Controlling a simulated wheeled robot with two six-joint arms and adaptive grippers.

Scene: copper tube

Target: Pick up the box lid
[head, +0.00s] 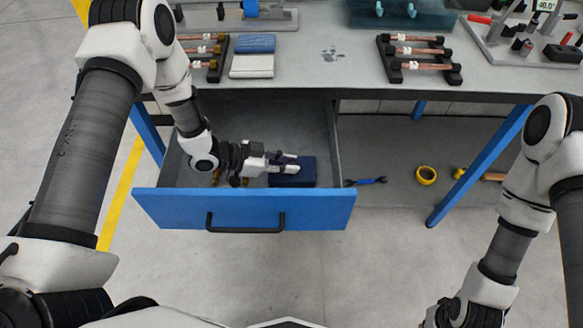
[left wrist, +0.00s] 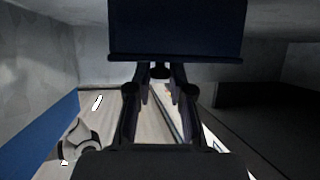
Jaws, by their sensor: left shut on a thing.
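A dark blue box (head: 293,174) is in the open drawer (head: 243,208), toward its right side. My left gripper (head: 290,162) reaches into the drawer from the left, its fingers at the box's top. In the left wrist view, the dark blue box (left wrist: 178,28) fills the upper middle, with a thin wider edge that looks like its lid (left wrist: 200,59). The left fingertips (left wrist: 160,78) meet at a small dark knob by that edge and are shut on it. I cannot tell whether the lid is apart from the box.
Brass-coloured pieces (head: 215,180) lie in the drawer near the gripper. The bench top (head: 330,75) above carries racks of copper tubes (head: 418,52) and a blue and a white block (head: 252,66). A yellow tape roll (head: 426,175) lies right of the drawer.

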